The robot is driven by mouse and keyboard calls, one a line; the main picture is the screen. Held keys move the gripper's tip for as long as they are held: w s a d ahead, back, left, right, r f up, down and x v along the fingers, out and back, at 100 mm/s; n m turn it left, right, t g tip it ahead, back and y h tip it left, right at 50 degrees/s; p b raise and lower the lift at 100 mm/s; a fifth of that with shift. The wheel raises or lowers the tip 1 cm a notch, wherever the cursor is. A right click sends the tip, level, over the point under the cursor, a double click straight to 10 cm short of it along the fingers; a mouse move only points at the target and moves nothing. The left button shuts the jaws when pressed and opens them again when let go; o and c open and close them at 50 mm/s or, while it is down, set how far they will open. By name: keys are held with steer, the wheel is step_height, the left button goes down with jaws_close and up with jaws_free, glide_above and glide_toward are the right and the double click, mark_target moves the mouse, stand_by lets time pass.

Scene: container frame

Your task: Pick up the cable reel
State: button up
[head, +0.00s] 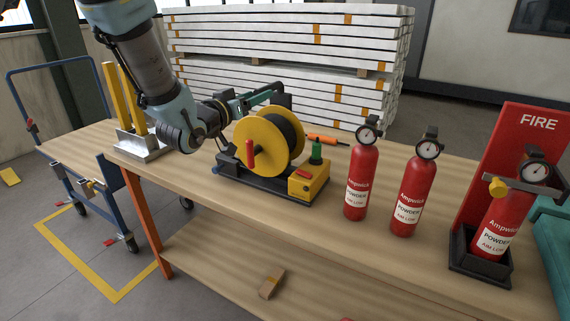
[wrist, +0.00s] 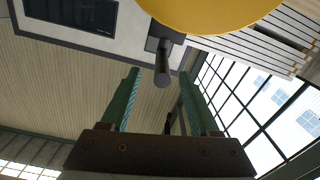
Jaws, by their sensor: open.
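The cable reel (head: 262,143) has a yellow flange and a black-wound drum. It stands upright on a dark base with a yellow box, on the wooden workbench, with a red handle on its near face. My gripper (head: 272,95) is open at the reel's far upper side, its lower parts partly hidden by the reel. In the wrist view the yellow flange of the reel (wrist: 210,12) fills the top edge. A dark peg (wrist: 163,62) shows beside it, in line with the gap between the teal fingers of my gripper (wrist: 161,73). No contact is visible.
Two red fire extinguishers (head: 362,178) (head: 414,190) stand right of the reel, and another (head: 507,215) is in a red FIRE stand (head: 492,145). A metal block with yellow posts (head: 140,147) is at left. The bench front (head: 270,225) is clear.

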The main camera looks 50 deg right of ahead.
mark_target(277, 84)
steer(key=shift+p+x, duration=1.65)
steer(key=shift+x, duration=1.8)
steer(key=shift+w, duration=0.15)
steer(key=shift+c, duration=0.2)
jaws_close()
steer(key=shift+r, duration=0.25)
